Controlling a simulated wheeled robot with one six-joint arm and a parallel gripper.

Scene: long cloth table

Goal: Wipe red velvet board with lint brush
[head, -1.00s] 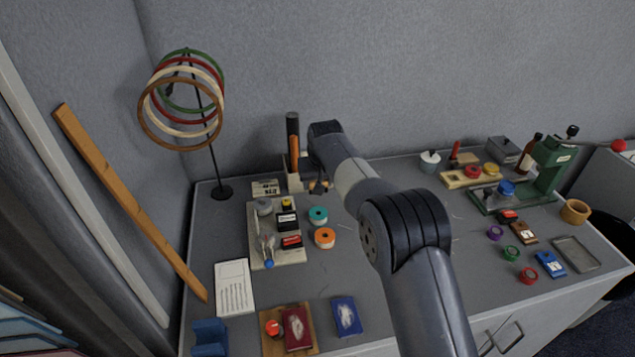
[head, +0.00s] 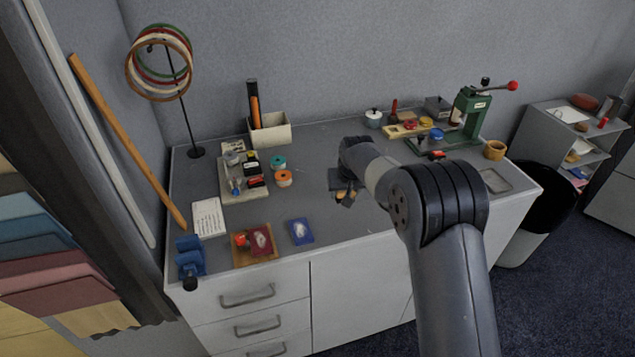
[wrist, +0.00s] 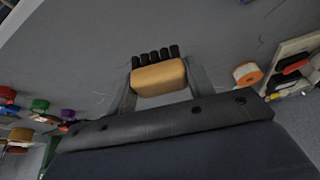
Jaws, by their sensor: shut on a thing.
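The red velvet board (head: 262,240) lies on a wooden base near the table's front left edge, with pale lint on its face. My gripper (head: 345,194) is over the middle of the table, to the right of and behind the board. In the wrist view my gripper (wrist: 160,88) is shut on the lint brush (wrist: 158,78), a tan block with several dark rounded tufts on its far side. The brush is mostly hidden by my gripper in the head view. The board is not visible in the wrist view.
A blue board (head: 301,231) with lint lies right of the red one. A blue stand (head: 190,256) is at the front left corner. A pale tray (head: 233,188) of small items and an orange-rimmed spool (head: 283,178) lie behind. The table's centre is fairly clear.

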